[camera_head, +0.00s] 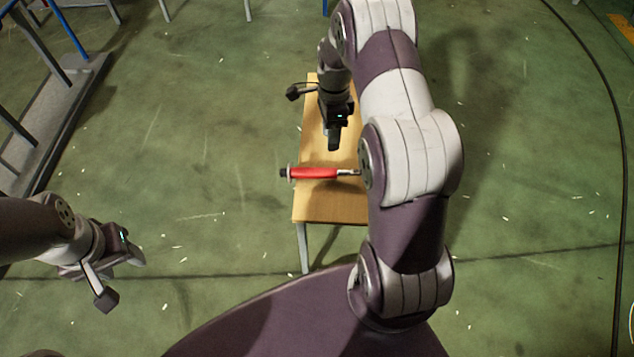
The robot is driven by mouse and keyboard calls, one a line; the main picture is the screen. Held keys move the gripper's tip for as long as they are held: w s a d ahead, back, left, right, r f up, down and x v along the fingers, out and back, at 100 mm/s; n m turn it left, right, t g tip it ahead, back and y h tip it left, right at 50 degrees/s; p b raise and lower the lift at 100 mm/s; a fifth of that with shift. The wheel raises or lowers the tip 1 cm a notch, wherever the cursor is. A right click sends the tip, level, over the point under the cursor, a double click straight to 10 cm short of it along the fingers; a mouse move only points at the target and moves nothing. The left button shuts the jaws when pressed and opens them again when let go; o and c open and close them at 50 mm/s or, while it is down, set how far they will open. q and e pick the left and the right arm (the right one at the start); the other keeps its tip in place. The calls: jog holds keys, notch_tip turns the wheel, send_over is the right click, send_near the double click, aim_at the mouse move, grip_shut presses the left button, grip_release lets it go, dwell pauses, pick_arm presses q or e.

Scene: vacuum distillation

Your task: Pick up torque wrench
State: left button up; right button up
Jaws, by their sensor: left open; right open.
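The torque wrench (315,173) has a red handle and lies crosswise on a small wooden table (330,208). Its left end reaches just past the table's left edge, and its right end is hidden behind my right arm. My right gripper (313,120) is open and empty above the table, beyond the wrench in the picture and apart from it. My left gripper (125,281) is open and empty at the lower left, over the floor and well away from the table.
A metal frame with blue and grey bars (65,90) stands on a grey base at the upper left. A dark cable (606,100) runs along the floor at the right. The green floor (200,180) between the frame and the table is clear.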

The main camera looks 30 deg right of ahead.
aim_at(327, 168)
jog(key=f+m, duration=0.1)
jog(key=f, duration=0.3)
jog(key=s+a+f+m, duration=0.1)
jog(key=f, duration=0.3)
jog(key=f+m, duration=0.1)
jog(key=f, duration=0.3)
jog(key=shift+s+a, duration=0.35)
jog(key=shift+a, duration=0.05)
grip_shut()
